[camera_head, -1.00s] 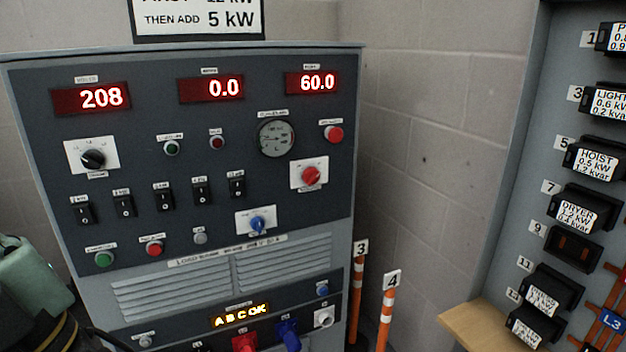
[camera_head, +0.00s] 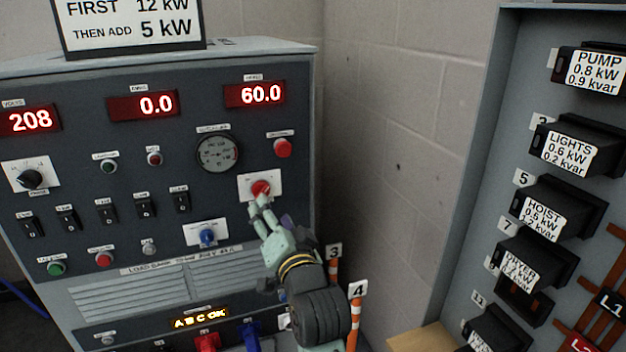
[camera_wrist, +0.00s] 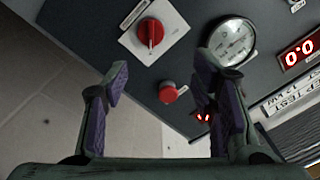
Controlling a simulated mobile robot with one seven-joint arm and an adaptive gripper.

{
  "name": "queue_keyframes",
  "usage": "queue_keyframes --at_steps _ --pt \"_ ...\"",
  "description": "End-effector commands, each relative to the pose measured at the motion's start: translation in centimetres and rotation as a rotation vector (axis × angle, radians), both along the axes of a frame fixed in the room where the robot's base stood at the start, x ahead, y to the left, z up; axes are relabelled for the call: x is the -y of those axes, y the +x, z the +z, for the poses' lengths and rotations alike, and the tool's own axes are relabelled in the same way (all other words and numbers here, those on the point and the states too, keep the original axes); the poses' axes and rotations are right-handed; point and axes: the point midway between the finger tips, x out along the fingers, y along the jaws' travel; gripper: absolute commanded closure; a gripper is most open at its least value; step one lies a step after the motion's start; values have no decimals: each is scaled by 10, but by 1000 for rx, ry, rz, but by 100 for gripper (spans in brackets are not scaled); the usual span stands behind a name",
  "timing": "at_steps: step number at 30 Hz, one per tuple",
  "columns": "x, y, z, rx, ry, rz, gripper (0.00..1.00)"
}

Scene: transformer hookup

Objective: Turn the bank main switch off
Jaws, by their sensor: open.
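A red rotary knob (camera_head: 261,187) sits on a white plate at the right of the grey load bank panel (camera_head: 75,235). Its label is too small to read. In the wrist view the knob (camera_wrist: 150,33) shows whole, its grip bar nearly upright in the picture. My gripper (camera_head: 257,204) is just below and in front of the knob in the head view, covering the plate's lower edge. In the wrist view my gripper (camera_wrist: 160,72) is open and empty, with the knob beyond the fingertips, not between them. Contact cannot be told.
A red push button (camera_head: 282,147) is above the knob, near a round gauge (camera_head: 218,153). A blue knob (camera_head: 207,237) is lower left. Orange-striped posts (camera_head: 355,318) stand right of the bank. A rack of labelled black plugs (camera_head: 558,215) is at right.

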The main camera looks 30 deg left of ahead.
Motion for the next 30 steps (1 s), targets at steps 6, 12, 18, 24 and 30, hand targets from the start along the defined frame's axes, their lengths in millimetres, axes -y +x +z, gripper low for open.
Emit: queue_keyframes --at_steps 6,12,18,24,30 --pt "-8 13 -9 -45 -12 -4 48" --pt "-36 37 -7 -42 -12 -4 48" --pt "-63 60 -7 -40 -11 -6 48" --pt "-77 72 -8 -38 -11 -5 48" --pt "-80 74 -8 -37 -9 -6 48"
